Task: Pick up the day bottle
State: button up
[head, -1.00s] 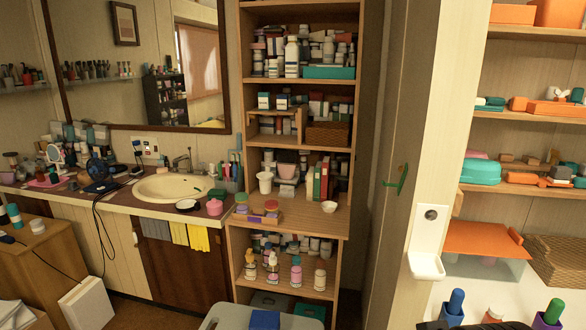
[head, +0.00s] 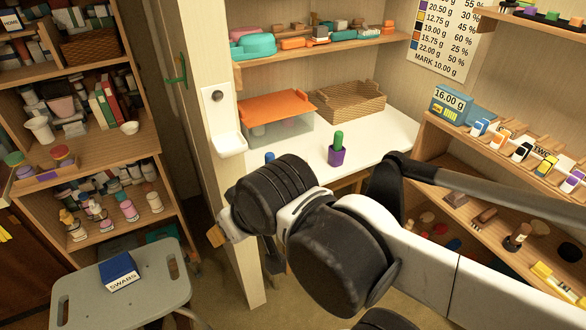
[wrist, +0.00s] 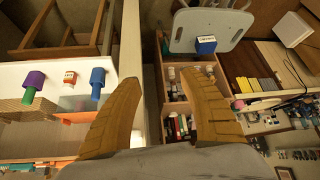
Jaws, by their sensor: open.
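I cannot make out a label that marks the day bottle. In the wrist view, a small white bottle with an orange band (wrist: 70,77) stands on the white counter (wrist: 50,70). In the head view the purple-and-green item (head: 337,153) shows on the counter, while the small bottle is hidden. My gripper (wrist: 165,80) is open and empty, its tan fingers spread, apart from the bottle, which lies left of them in the wrist view.
A grey stool (head: 125,285) bears a blue swabs box (head: 119,271). A pale post (head: 225,160) stands between the left shelf unit (head: 85,180) and the counter. An orange-lidded bin (head: 275,120) and a basket (head: 350,101) stand on the counter. More bottles (head: 127,211) fill a lower left shelf.

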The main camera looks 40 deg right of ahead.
aim_at(303, 156)
jog(key=i+l+z, duration=0.2)
jog(key=l+z, duration=0.15)
jog(key=l, duration=0.15)
jog(key=i+l+z, duration=0.3)
jog(key=l, duration=0.15)
jog(key=i+l+z, duration=0.35)
jog(key=k+l, duration=0.05)
jog(key=k, duration=0.05)
